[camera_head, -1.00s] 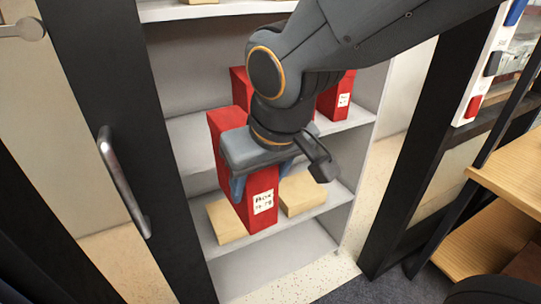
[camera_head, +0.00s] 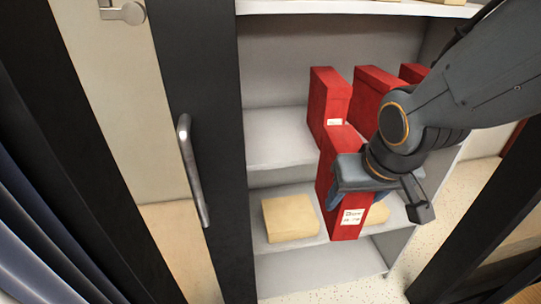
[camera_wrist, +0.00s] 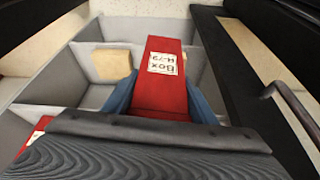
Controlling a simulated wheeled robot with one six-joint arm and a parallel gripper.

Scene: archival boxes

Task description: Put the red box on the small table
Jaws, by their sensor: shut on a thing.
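A red box (camera_head: 349,222) with a white label is held upright by my gripper (camera_head: 348,198) in front of the shelves in the head view. The blue fingers are shut on its two sides. In the wrist view the same red box (camera_wrist: 160,95) stands between the fingers, its label reading "Box" and a number. My gripper (camera_wrist: 163,100) hides the near part of it. The small table cannot be made out in the current views.
More red boxes (camera_head: 328,100) stand on the middle shelf (camera_head: 275,140). Tan boxes (camera_head: 290,218) lie on the shelf below. A dark door with a metal handle (camera_head: 192,170) is at the left, and a dark frame (camera_head: 480,225) at the right.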

